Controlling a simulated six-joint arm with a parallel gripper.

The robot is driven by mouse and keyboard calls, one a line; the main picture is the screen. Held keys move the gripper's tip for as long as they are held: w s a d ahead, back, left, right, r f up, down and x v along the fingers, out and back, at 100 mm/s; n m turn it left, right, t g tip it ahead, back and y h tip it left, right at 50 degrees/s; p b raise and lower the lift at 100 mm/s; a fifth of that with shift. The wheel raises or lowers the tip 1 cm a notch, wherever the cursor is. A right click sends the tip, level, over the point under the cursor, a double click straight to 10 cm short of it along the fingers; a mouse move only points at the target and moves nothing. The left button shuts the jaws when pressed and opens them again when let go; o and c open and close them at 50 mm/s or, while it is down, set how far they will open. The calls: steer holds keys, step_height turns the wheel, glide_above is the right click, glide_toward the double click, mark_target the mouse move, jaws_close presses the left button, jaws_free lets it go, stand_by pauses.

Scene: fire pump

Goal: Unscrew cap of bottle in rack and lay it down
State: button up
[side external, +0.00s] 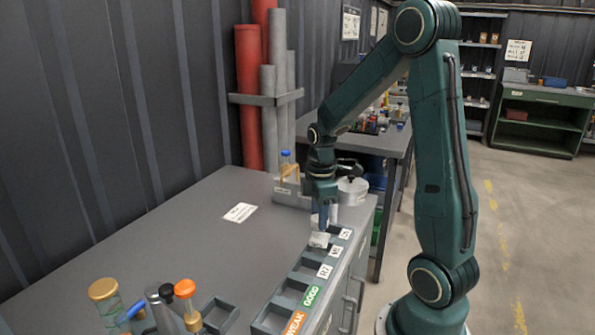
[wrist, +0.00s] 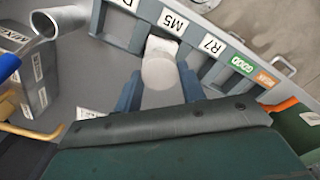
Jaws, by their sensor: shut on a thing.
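The grey rack (side external: 286,290) runs along the table's right edge, with labelled compartments. A white bottle (side external: 319,240) stands in it by the M5 label; its white body also shows beyond my fingers in the wrist view (wrist: 162,46). My gripper (side external: 321,222) points down over this compartment, and in the wrist view its blue-grey fingers (wrist: 160,88) are shut on a pale, round-topped piece, seemingly the cap (wrist: 161,74). The fingers hide part of it. I cannot tell whether the cap is still joined to the bottle.
An orange-capped bottle (side external: 185,289) and a wooden-capped jar (side external: 103,290) stand at the front left. The middle of the table (side external: 180,232) is mostly clear.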

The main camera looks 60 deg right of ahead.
mark_target(266, 257)
steer(key=shift+r, duration=0.1)
steer(key=shift+r, duration=1.85)
steer(key=shift+w+a+r, duration=0.1)
steer(key=shift+w+r, duration=0.1)
steer(key=shift+w, duration=0.2)
steer(key=w+a+r+n, duration=0.1)
steer(key=w+a+r, duration=0.2)
steer(key=w, duration=0.2)
steer(key=w+a+r+n, duration=0.2)
steer(key=w+a+r, duration=0.1)
steer(key=w, duration=0.3)
steer(key=shift+w+n, duration=0.25)
steer(key=shift+n, duration=0.05)
steer(key=shift+f, duration=0.15)
step_height(266, 257, down, 20)
steer(key=shift+d+r, duration=0.1)
